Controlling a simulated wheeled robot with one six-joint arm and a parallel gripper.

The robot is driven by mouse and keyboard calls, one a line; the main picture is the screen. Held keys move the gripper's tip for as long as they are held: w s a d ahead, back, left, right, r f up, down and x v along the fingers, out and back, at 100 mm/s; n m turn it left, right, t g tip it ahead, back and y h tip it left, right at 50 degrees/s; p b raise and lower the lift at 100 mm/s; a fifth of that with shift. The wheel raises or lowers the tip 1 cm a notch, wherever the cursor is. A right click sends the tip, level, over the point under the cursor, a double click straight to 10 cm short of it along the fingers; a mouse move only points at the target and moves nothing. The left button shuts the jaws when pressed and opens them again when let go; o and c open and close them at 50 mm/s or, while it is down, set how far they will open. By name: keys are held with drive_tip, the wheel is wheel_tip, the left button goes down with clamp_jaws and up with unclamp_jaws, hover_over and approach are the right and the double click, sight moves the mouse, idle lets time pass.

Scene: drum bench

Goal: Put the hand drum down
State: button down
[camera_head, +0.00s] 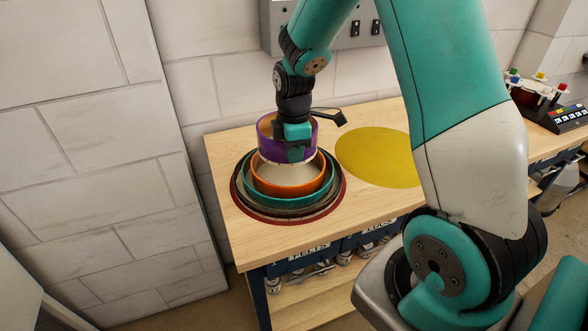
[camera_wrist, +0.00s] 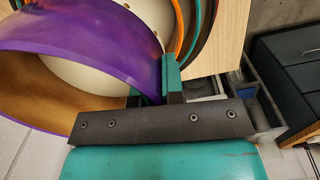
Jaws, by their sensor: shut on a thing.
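The hand drum is a purple ring-shaped shell (camera_head: 267,143) with a tan inside. In the head view it is over the middle of a nest of round pieces at the bench's left end. My gripper (camera_head: 295,153) comes down from above and is shut on the drum's near wall. In the wrist view the purple shell (camera_wrist: 95,52) runs into the jaws (camera_wrist: 168,85), with a teal finger against it. The nest has an orange rim (camera_head: 290,190), a teal rim, dark rims and a red outermost rim. I cannot tell whether the drum touches the nest.
The wooden bench top (camera_head: 235,150) carries a flat yellow disc (camera_head: 380,155) right of the nest. A white wall stands close behind, with a grey switch box (camera_head: 275,25). A device with coloured knobs (camera_head: 540,90) is at far right. Labelled bins (camera_head: 310,253) sit under the bench.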

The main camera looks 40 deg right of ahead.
wheel_tip(320, 180, down, 6)
idle(0.4)
drive_tip(key=shift+f, duration=0.7)
drive_tip(key=c, duration=1.2)
unclamp_jaws()
drive_tip(key=shift+c, duration=0.2)
drive_tip(key=shift+r, duration=0.1)
